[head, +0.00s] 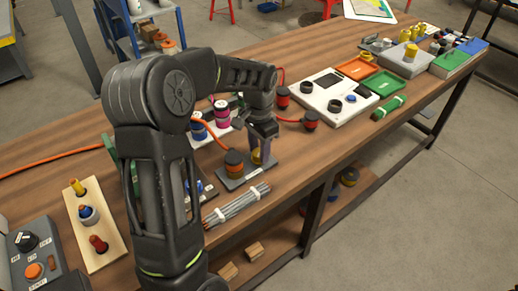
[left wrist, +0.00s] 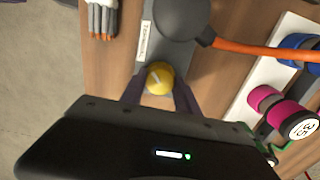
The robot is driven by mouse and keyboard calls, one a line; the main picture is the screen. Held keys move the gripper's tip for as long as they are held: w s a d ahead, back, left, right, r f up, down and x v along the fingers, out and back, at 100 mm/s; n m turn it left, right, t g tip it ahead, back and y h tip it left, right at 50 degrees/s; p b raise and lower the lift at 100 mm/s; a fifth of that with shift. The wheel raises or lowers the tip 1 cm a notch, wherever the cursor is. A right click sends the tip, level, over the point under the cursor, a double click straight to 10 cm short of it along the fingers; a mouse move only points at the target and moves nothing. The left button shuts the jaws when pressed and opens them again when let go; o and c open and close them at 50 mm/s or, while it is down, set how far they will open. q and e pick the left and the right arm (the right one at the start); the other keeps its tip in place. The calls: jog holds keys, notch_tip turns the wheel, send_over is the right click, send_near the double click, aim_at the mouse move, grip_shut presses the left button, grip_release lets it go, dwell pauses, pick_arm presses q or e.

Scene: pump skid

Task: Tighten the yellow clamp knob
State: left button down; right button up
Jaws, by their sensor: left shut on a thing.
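The yellow clamp knob (left wrist: 159,76) is a round yellow cap with a pale line on top. It stands on a grey base plate (head: 229,182) with a dark cylinder (head: 234,163) to its left in the head view. My left gripper (head: 262,148) points down over the knob, and its fingers hide part of it in the head view. In the left wrist view the left gripper (left wrist: 158,90) has a finger on each side of the knob and is shut on it. My right gripper is in neither view.
An orange cable (left wrist: 250,47) runs from the dark cylinder. A bundle of grey rods (head: 237,203) lies in front of the plate, near the table edge. Pink and blue spools (head: 222,110) stand behind. A white device (head: 335,97) sits to the right.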

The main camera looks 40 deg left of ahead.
pick_arm(q)
jog(key=c, duration=0.9)
grip_release()
notch_tip(320, 180, up, 8)
jog(key=shift+f, duration=0.1)
dwell(0.3)
